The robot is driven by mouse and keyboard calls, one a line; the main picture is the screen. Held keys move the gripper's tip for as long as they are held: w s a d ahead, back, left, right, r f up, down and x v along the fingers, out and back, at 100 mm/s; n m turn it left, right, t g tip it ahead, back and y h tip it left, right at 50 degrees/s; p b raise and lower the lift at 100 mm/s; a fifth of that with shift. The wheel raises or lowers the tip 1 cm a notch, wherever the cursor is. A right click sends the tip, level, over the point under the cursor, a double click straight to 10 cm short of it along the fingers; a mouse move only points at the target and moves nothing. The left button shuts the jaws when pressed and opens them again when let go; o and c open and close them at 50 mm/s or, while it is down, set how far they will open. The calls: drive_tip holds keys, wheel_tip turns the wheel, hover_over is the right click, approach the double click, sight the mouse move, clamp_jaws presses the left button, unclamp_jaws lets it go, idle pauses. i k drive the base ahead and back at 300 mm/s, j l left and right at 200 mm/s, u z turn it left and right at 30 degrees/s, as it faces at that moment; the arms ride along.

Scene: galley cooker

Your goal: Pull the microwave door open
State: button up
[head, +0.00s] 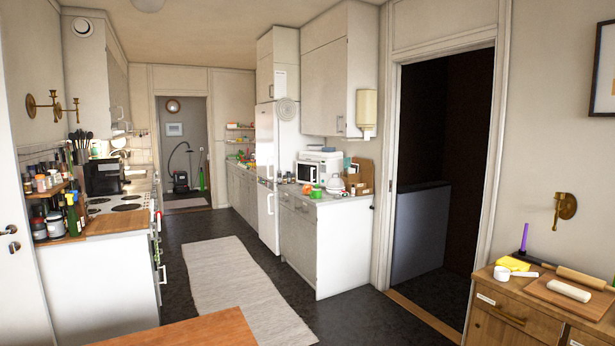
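A white microwave (308,172) with a dark window stands on the right-hand counter, beside the tall white fridge. Its front faces left, towards the aisle. Its door looks shut, though it is small at this distance. A black box-shaped appliance (103,177) stands on the left counter by the cooker; I cannot tell what it is. My gripper is not in view.
A pale rug (225,275) lies on the dark aisle floor between the counters. A wooden table edge (190,332) is at the bottom front. A wooden cabinet (510,318) stands at right. Green and orange items (316,191) sit before the microwave.

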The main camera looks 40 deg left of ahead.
sight(306, 172)
drive_tip(key=i+l+z, duration=0.3)
drive_tip(key=i, duration=0.25)
drive_tip(key=i+l+u, duration=0.1)
drive_tip(key=i, duration=0.55)
drive_tip(key=i+l+u, duration=0.15)
drive_tip(key=i, duration=0.5)
drive_tip(key=i+j+u, duration=0.25)
drive_tip(key=i+u, duration=0.2)
drive_tip(key=i, duration=0.25)
drive_tip(key=i+u, duration=0.45)
drive_tip(key=i, duration=0.25)
drive_tip(key=i+l+u, duration=0.2)
drive_tip(key=i+u, duration=0.3)
drive_tip(key=i, duration=0.2)
drive_tip(key=i+j+u, duration=0.1)
drive_tip(key=i+u, duration=0.2)
drive_tip(key=i, duration=0.6)
drive_tip(key=i+l+u, duration=0.1)
drive_tip(key=i+u, duration=0.15)
drive_tip(key=i, duration=0.65)
drive_tip(key=i+j, duration=0.1)
drive_tip(key=i, duration=0.5)
drive_tip(key=i+j+z, duration=0.1)
drive_tip(key=i, duration=0.45)
drive_tip(key=i+j+z, duration=0.1)
drive_tip(key=i, duration=0.5)
